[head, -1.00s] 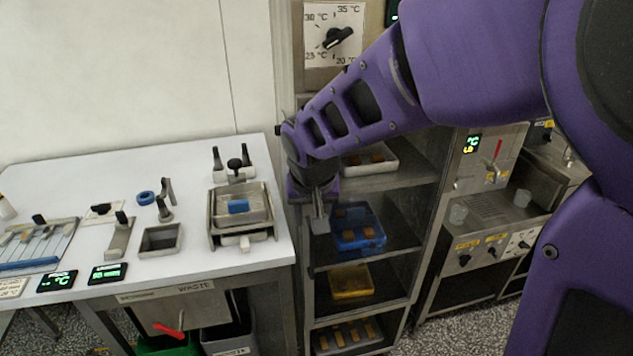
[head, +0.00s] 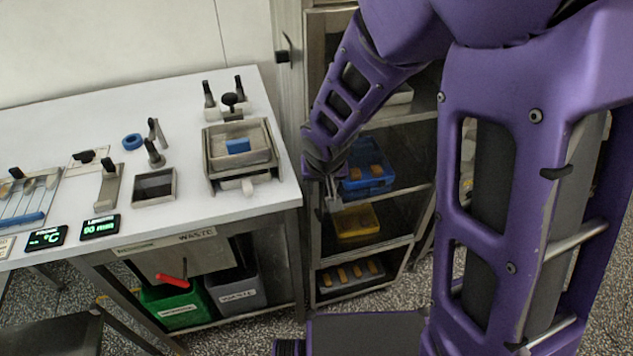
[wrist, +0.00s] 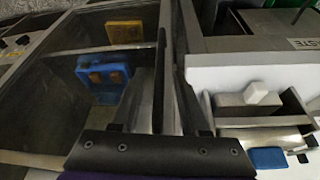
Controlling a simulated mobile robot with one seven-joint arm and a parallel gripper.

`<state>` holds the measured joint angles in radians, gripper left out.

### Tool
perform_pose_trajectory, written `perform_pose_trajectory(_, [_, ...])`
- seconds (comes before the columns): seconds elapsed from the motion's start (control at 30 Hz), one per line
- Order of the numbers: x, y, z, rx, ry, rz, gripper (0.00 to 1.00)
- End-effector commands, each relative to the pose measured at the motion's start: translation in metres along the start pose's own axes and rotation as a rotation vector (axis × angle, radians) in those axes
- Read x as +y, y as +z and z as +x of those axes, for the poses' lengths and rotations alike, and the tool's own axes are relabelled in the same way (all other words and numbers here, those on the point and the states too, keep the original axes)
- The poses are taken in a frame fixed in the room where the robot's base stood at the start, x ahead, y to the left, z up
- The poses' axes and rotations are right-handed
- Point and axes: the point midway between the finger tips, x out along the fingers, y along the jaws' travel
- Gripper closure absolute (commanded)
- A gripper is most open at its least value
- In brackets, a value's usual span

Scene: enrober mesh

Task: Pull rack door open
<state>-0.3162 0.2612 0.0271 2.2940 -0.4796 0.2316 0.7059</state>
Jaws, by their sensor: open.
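The rack (head: 312,240) stands right of the white bench, with a dark, see-through door (head: 385,222) across its front that looks closed. My gripper (head: 333,198) is at the door's left edge, at about the height of the blue tray (head: 366,180). In the wrist view, the fingers of my gripper (wrist: 164,72) are apart, one on each side of an upright metal bar (wrist: 166,35) along the door edge. I cannot tell whether they touch it. The door glass (wrist: 60,100) fills the left of that view. My arm hides the upper rack.
The white bench (head: 100,130) is close on the left, with a metal tray holder (head: 245,182) near its right corner. Green (head: 170,305) and grey (head: 237,288) bins stand under it. A yellow tray (head: 356,222) is inside the rack. Speckled floor shows in front.

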Motion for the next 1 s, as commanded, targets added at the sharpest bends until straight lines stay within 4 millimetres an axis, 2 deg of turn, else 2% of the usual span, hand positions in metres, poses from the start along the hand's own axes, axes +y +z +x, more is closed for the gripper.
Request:
perform_pose_trajectory(0.03, [0.0001, 0.0042, 0.0074, 0.000, 0.000, -0.001, 0.55])
perform_pose_trajectory(0.13, [0.0006, 0.0071, 0.0115, 0.001, -0.001, -0.001, 0.55])
perform_pose_trajectory(0.5, [0.0011, 0.0085, 0.0127, 0.001, -0.001, -0.001, 0.55])
perform_pose_trajectory(0.57, [0.0011, 0.0084, 0.0127, 0.001, -0.001, -0.001, 0.64])
perform_pose_trajectory(0.77, [0.0011, 0.0084, 0.0127, 0.001, -0.001, -0.001, 1.00])
perform_pose_trajectory(1.0, [0.0011, 0.0083, 0.0127, 0.001, 0.000, -0.001, 1.00])
